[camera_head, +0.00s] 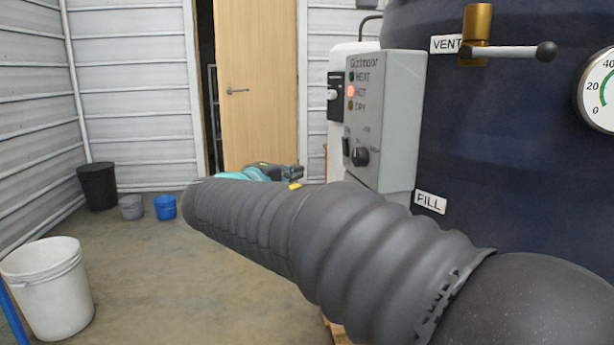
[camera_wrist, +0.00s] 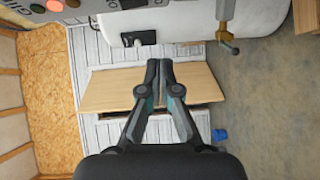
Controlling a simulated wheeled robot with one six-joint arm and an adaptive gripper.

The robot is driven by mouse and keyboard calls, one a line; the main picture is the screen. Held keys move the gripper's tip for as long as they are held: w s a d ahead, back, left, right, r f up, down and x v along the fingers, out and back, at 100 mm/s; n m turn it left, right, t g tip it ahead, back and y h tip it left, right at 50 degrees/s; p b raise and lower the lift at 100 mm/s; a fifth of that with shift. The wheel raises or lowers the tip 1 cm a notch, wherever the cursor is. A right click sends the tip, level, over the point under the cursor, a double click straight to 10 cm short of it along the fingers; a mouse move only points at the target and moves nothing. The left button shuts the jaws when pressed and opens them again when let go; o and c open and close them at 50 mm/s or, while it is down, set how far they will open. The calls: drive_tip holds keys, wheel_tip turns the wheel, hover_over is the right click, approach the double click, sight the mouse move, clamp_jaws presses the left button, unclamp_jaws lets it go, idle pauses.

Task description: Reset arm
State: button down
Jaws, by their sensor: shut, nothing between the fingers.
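My gripper (camera_wrist: 159,68) shows in the wrist view with its two dark fingers together at the tips. It is shut and nothing shows between the fingers. The grey control box (camera_head: 385,120) stands just above and behind the arm, with a red lamp lit. Part of the box (camera_wrist: 45,8) also shows at the top left of the wrist view.
A large dark blue tank (camera_head: 480,140) with a brass valve (camera_head: 477,28) and a gauge (camera_head: 598,90) fills the right side. A white bucket (camera_head: 50,290), a black bin (camera_head: 98,186) and a blue bucket (camera_head: 165,207) stand at left. A wooden door (camera_head: 258,85) is behind. The middle floor is clear.

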drive_tip(key=s+d+f+g+y, duration=0.1)
drive_tip(key=s+d+f+g, duration=0.15)
drive_tip(key=f, duration=0.35)
drive_tip(key=s+d+f+m+g+y, duration=0.1)
drive_tip(key=s+f+g, duration=0.15)
drive_tip(key=f, duration=0.25)
drive_tip(key=s+d+f+g+y, duration=0.1)
drive_tip(key=s+d+f+g, duration=0.1)
drive_tip(key=s+f, duration=0.3)
drive_tip(key=s+d+f+m+g+y+p, duration=0.1)
drive_tip(key=s+d+m+y+p, duration=0.1)
drive_tip(key=s+d+m, duration=0.4)
drive_tip(key=s+d+f+m+g+y+p, duration=0.2)
drive_tip(key=s+d+m, duration=0.3)
drive_tip(key=s+d, duration=0.8)
drive_tip(key=shift+s+f+m, duration=0.2)
drive_tip(key=shift+s+m, duration=0.2)
drive_tip(key=shift+s, duration=0.8)
drive_tip(key=c, duration=1.9)
unclamp_jaws()
